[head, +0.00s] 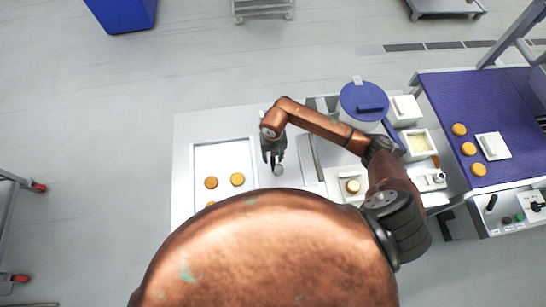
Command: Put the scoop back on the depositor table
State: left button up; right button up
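My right gripper (273,157) hangs fingers-down over the pale worktable (184,140), just right of a white tray. A small grey rounded thing (278,169) shows right at its fingertips. It may be part of the scoop, but it is too small to be sure. I cannot tell whether the fingers are closed on it or apart. No scoop is clearly recognisable elsewhere. The depositor table cannot be told apart for sure from the rest of the worktable. My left gripper is not in view.
The white tray (225,140) holds several orange-brown rounds (237,179). Right of it stand a blue-lidded container (364,101), white tubs (404,110) and a plate with one round (352,186). A blue conveyor (475,100) with rounds is at right. My copper body hides the front.

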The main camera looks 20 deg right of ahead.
jog(key=shift+r, duration=0.2)
notch_tip(320, 180, up, 11)
jog(key=shift+r+b, duration=0.1)
jog(key=shift+b, duration=1)
jog(key=shift+r, duration=0.35)
jog(key=shift+s, duration=0.1)
